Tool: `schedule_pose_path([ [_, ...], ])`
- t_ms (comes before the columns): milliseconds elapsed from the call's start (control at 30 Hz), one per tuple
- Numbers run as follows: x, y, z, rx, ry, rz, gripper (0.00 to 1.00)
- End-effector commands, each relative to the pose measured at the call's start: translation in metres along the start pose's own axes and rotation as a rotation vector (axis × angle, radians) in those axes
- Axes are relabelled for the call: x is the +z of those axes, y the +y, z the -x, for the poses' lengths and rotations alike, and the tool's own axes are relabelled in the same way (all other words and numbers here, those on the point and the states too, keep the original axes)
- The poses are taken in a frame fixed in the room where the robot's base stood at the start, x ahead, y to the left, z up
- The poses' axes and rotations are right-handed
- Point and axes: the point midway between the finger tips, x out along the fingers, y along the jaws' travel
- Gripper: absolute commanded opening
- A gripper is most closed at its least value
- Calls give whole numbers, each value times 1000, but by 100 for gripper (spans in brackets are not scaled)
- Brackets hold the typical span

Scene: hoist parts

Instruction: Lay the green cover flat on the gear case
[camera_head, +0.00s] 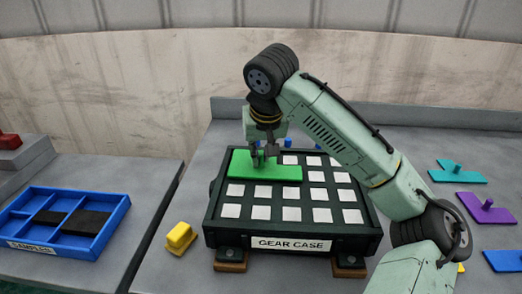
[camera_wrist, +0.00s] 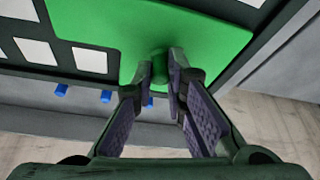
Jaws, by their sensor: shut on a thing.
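The green cover (camera_head: 275,178) is a flat plate with a small knob. It lies over the back left part of the gear case (camera_head: 318,240), a dark box topped with rows of white squares. It looks about level; I cannot tell if it touches the case top. My gripper (camera_head: 260,158) is above the cover, shut on its knob. In the wrist view, the fingers (camera_wrist: 160,68) close around the green knob, and the cover (camera_wrist: 120,35) fills the top. White squares show beside it on the case.
A blue sample tray (camera_head: 70,247) is on the left bench. A yellow block (camera_head: 180,238) lies left of the case. Teal (camera_head: 457,172), purple (camera_head: 487,209) and blue (camera_head: 505,261) knobbed plates lie at the right. Small blue pegs (camera_wrist: 106,97) stick out along the case's back edge.

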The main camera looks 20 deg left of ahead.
Motion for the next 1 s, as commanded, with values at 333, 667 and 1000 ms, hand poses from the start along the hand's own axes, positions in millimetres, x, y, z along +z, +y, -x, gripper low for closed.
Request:
schedule_pose_path([
  [333, 1, 0, -2, -1, 1, 0, 16],
  [667, 1, 0, -2, -1, 0, 0, 33],
  [1000, 0, 0, 7, -1, 2, 0, 33],
])
